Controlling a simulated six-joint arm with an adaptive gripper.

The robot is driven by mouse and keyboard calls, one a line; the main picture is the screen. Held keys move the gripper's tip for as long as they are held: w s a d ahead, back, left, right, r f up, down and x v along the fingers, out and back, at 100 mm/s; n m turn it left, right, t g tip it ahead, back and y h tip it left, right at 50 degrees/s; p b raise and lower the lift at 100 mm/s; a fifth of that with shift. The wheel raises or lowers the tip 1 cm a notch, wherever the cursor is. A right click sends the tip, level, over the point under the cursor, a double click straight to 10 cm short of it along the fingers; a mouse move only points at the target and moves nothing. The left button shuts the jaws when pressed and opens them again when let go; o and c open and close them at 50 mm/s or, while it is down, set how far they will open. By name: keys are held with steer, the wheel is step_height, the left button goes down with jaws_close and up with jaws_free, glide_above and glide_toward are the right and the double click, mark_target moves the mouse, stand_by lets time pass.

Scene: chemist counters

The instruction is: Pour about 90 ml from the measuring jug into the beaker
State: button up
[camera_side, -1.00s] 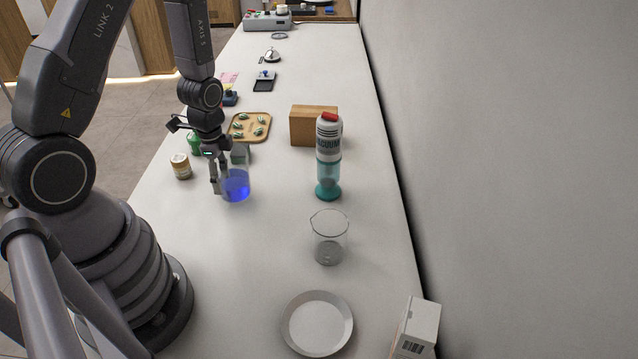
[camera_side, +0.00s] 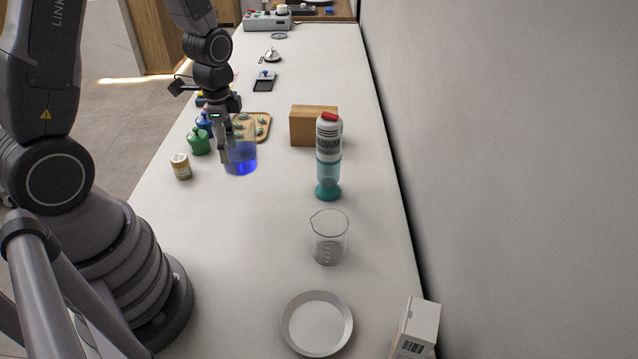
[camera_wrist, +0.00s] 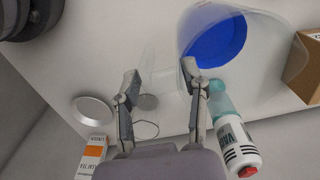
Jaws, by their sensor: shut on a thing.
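The measuring jug (camera_side: 240,158) is clear and holds blue liquid. My gripper (camera_side: 226,146) is shut on it and holds it upright, apparently above the counter. In the wrist view, my gripper (camera_wrist: 165,82) has its fingers spread around a faint clear part of the jug, and the blue liquid in the jug (camera_wrist: 214,40) shows on the right. The beaker (camera_side: 329,238) is clear, looks empty and stands upright on the counter, nearer the side camera and right of the jug. It shows faintly in the wrist view (camera_wrist: 147,102).
A vacuum bottle (camera_side: 328,155) stands behind the beaker, with a wooden block (camera_side: 312,126) behind it. A white plate (camera_side: 317,323) and a white box (camera_side: 416,326) lie in front. A brown-capped jar (camera_side: 181,166) and green bottle (camera_side: 199,141) stand left. Counter between jug and beaker is clear.

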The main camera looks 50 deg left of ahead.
steer(key=w+d+r+n, duration=0.1)
steer(key=w+d, duration=0.2)
steer(key=d, duration=0.2)
steer(key=w+d+n, duration=0.1)
steer(key=w+d, duration=0.2)
steer(key=d, duration=0.3)
steer(key=s+d+r+n, duration=0.1)
steer(key=s+d+r, duration=0.1)
steer(key=d, duration=1.2)
steer(key=s+d+r+n, duration=0.2)
steer(key=s+d, duration=0.1)
steer(key=d, duration=1.2)
steer(key=shift+s+n, duration=0.15)
steer(key=shift+n, duration=0.15)
